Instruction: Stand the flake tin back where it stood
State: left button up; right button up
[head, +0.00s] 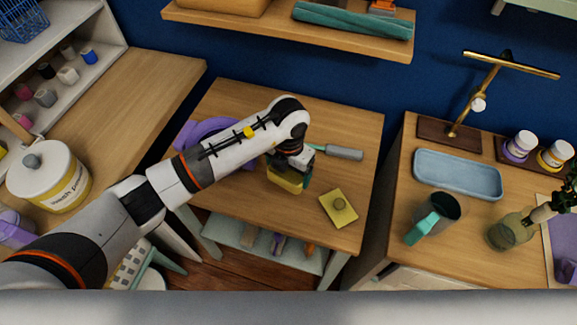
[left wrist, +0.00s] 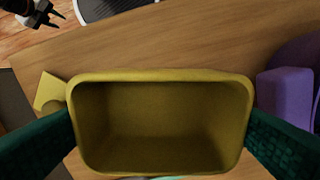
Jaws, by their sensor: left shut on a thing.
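The flake tin (head: 284,183) is a yellow, open-topped box above or on the middle wooden table; I cannot tell whether its base touches the wood. My left gripper (head: 290,170) points down over it, shut on it. In the left wrist view the empty tin (left wrist: 160,125) sits between two dark green fingers. A flat yellow square lid with a knob (head: 339,208) lies on the table to the right; it also shows in the left wrist view (left wrist: 50,95). My right gripper (left wrist: 42,14) shows small at the top left of the left wrist view, fingers apart.
On the table (head: 235,100) are a purple item (head: 205,130) behind my arm and a grey-handled tool (head: 342,152) at the back. A shelf (head: 300,30) overhangs the rear. The right counter holds a blue tray (head: 457,174), a jug (head: 437,215) and jars (head: 520,147).

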aim_at(288, 178)
pick_arm(q)
jog(key=shift+f, duration=0.15)
jog(key=shift+f+b, duration=2.6)
jog(key=shift+f, duration=0.15)
jog(key=shift+b, duration=0.3)
jog(key=shift+f+b, duration=0.55)
jog(key=shift+f, duration=0.1)
jog(key=o, duration=1.5)
